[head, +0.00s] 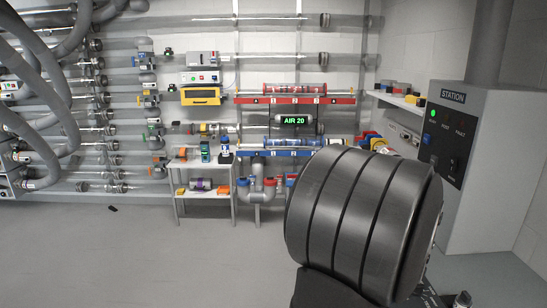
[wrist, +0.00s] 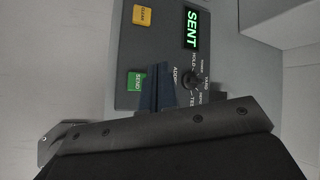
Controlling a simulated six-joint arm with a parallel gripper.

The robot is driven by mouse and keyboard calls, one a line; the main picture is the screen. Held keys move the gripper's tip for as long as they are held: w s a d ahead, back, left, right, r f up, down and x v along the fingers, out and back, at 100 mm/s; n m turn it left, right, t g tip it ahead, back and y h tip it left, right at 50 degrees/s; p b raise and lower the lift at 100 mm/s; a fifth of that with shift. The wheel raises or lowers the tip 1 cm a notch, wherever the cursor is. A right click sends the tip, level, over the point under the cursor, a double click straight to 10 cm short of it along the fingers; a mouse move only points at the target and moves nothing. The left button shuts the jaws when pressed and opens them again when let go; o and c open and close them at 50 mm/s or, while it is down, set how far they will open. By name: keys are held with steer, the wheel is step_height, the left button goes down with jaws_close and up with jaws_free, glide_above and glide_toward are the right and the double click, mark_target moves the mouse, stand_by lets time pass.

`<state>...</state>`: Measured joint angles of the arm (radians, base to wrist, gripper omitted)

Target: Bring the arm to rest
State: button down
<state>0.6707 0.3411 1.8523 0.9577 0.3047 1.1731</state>
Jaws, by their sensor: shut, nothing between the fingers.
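My arm fills the right foreground of the head view as a large dark ribbed link; my gripper's fingertips cannot be made out there. In the wrist view my gripper (wrist: 156,90) shows its dark fingers shut together with nothing between them. They are in front of a grey control panel (wrist: 152,45), between a green SEND button (wrist: 136,80) and a black selector knob (wrist: 193,82). A gap to the panel cannot be judged. The panel's display (wrist: 192,28) reads SENT in green. A yellow CLEAR button (wrist: 143,16) sits above. The gripper body hides the lower panel.
In the head view a grey STATION cabinet (head: 490,205) stands at the right. A wall of tubes and racks, with an AIR 20 display (head: 295,120), lies behind. A small white table (head: 205,162) with bottles stands before it. The floor (head: 130,255) at left is mostly clear.

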steer(key=shift+f, duration=0.15)
steer(key=shift+f, duration=2.6)
steer(key=w+r+n+g+y, duration=0.3)
steer(key=w+r+n+y, duration=0.1)
steer(key=w+r+n, duration=0.55)
steer(key=s+d+r+n+g, duration=0.1)
steer(key=d+r+n+g, duration=0.2)
steer(key=d+r+g, duration=0.25)
steer(key=w+a+f+h, duration=0.1)
steer(key=w+a+f, duration=0.1)
steer(key=w+a, duration=0.2)
steer(key=shift+w, duration=0.6)
steer(key=shift+s+r, duration=0.1)
steer(key=shift+r, duration=0.05)
